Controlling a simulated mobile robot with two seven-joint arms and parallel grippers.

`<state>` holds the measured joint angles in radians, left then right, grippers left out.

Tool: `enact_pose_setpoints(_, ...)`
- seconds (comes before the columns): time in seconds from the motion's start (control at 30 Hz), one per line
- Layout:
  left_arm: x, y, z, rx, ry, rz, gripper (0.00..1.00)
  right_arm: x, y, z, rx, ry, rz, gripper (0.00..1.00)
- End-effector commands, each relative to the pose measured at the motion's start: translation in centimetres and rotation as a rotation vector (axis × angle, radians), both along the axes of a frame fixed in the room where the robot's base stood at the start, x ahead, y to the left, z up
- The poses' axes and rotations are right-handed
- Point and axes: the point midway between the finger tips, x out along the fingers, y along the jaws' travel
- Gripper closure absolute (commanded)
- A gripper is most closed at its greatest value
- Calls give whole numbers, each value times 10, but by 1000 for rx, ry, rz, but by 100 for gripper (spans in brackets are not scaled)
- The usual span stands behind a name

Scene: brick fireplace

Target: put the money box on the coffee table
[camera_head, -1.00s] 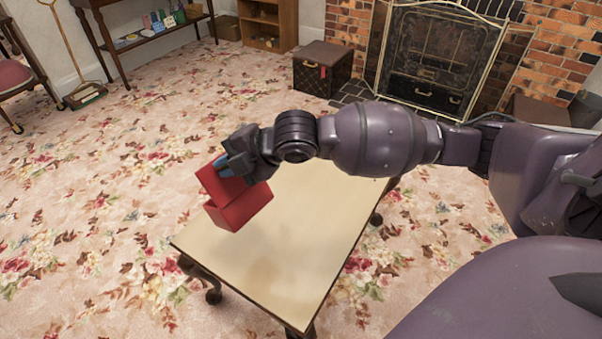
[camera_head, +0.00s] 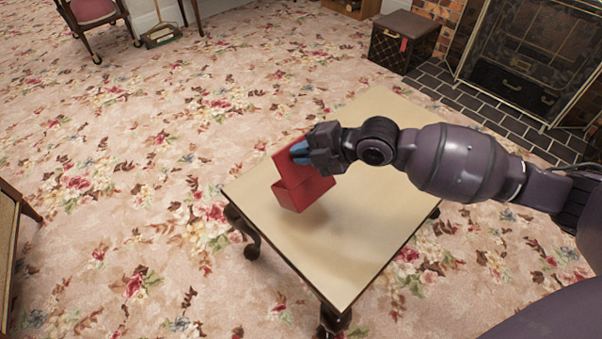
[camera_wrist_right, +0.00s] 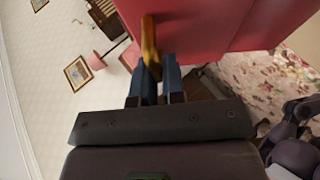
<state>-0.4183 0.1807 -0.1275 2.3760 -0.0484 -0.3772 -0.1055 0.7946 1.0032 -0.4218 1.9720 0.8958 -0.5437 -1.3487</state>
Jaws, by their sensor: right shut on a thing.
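The money box (camera_head: 305,192) is a red box with its lid (camera_head: 289,155) tilted open. It hangs over the left half of the coffee table (camera_head: 340,245), with a soft shadow on the top beneath it. It looks a little above the surface, though the exact gap is hard to tell. My right gripper (camera_head: 301,151) is shut on the box at its lid side. In the right wrist view the blue fingertips (camera_wrist_right: 157,78) pinch a yellowish strip against the red box (camera_wrist_right: 215,25).
A dark trunk (camera_head: 403,42) and the fireplace screen (camera_head: 525,55) stand beyond the table. A chair (camera_head: 95,15) is at the back left. A wooden furniture edge (camera_head: 12,225) shows at the left. The tabletop is otherwise clear.

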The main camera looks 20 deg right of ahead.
Motion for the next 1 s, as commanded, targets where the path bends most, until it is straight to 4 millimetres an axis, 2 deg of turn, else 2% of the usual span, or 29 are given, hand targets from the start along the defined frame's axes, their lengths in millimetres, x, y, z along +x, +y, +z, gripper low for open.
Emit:
enact_pose_setpoints(0.03, 1, -1, -1, -3, -6, -2, 57, 0, 0, -11, 2, 4, -1, 100)
enact_pose_setpoints(0.27, 1, 0, 0, -9, -27, -3, 57, 0, 0, -23, 1, -2, 0, 100)
enact_pose_setpoints(0.5, -2, 3, -5, -31, -60, 19, 57, -1, 0, -64, 1, 8, -1, 100)
enact_pose_setpoints(0.6, -2, 4, -5, -38, -75, 22, 57, -1, 0, -75, 0, 6, -1, 100)
enact_pose_setpoints(0.9, 0, 4, -3, -43, -88, 24, 57, 1, 0, -74, 0, -5, 0, 100)
enact_pose_setpoints(0.93, 0, 4, -3, -42, -88, 23, 57, 0, 0, -74, -1, -3, 0, 87)
enact_pose_setpoints(1.0, 0, 4, -3, -42, -88, 23, 57, 0, 0, -74, -1, -3, 0, 76)
